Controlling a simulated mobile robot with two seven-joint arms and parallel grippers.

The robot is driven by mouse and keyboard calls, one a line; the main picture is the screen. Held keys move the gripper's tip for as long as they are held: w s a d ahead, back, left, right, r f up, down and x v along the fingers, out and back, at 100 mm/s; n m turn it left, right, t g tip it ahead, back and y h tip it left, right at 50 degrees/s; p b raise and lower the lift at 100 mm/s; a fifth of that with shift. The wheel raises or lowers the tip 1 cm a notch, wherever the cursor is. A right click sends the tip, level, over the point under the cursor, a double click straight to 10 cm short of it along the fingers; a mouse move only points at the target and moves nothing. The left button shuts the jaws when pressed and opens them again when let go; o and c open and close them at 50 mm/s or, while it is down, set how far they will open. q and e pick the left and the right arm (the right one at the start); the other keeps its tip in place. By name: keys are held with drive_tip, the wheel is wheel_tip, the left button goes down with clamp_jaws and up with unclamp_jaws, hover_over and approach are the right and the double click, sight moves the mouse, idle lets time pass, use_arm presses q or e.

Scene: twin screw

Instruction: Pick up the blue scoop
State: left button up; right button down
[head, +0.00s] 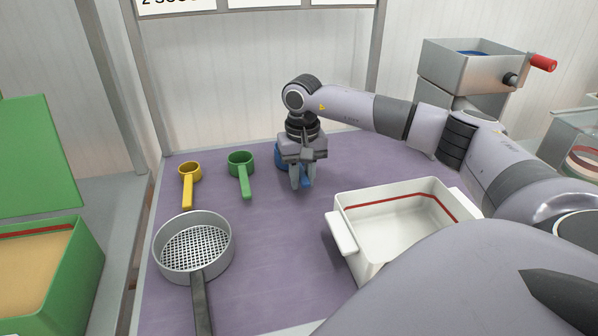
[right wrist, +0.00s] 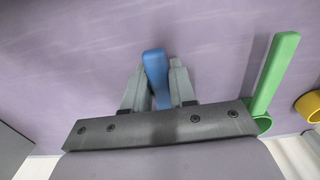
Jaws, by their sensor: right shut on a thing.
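The blue scoop (head: 281,156) is at the back middle of the purple table, mostly hidden behind my right gripper (head: 302,182) in the head view. In the right wrist view its blue handle (right wrist: 155,72) runs between the two fingers of my right gripper (right wrist: 157,88). The fingers are shut on the handle. The scoop's cup is hidden in the right wrist view. I cannot tell whether the scoop touches the table. My left gripper is in neither view.
A green scoop (head: 241,165) and a yellow scoop (head: 189,178) lie left of the blue one. A sieve (head: 195,260) lies front left. A white tray (head: 345,229) stands to the right. A green bin (head: 79,278) is at the far left, a metal hopper (head: 450,63) at the back right.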

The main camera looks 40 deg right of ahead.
wheel_tip(320, 180, up, 20)
drive_tip(key=p, duration=0.2)
drive_tip(key=shift+f, duration=0.15)
idle(0.8)
